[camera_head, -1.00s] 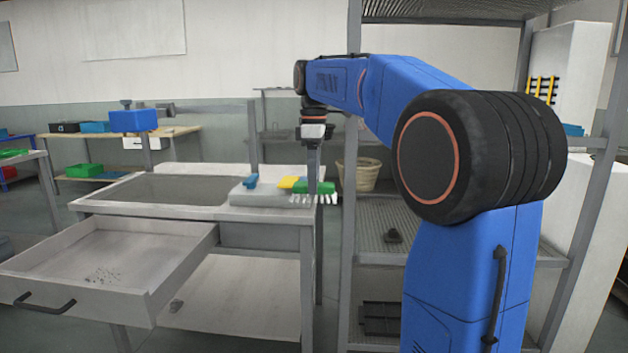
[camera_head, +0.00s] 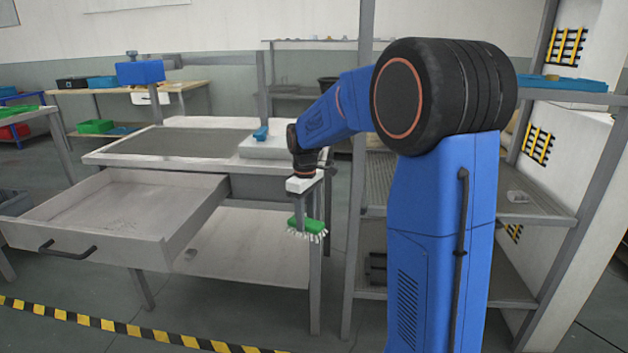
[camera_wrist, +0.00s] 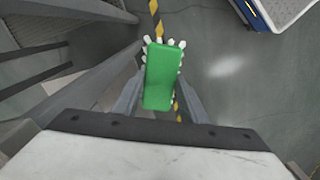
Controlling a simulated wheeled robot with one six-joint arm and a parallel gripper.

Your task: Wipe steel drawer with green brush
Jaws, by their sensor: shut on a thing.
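The steel drawer (camera_head: 188,228) is pulled out from the bench at the left, with a dark handle on its front. Its floor shows only faint specks or marks. My gripper (camera_head: 303,212) is shut on the green brush (camera_head: 308,224), right of the drawer and apart from it, beside the bench's front right leg. The brush's white bristles point down. In the wrist view the green brush (camera_wrist: 160,75) sits between the two fingers, with bristles showing around its edges and floor beyond.
The bench (camera_head: 205,122) has a sunken basin and a pale block with a blue item (camera_head: 261,133) on it. A metal shelf rack (camera_head: 368,215) stands close to the right of my gripper. Yellow-black tape (camera_head: 130,329) crosses the open floor in front.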

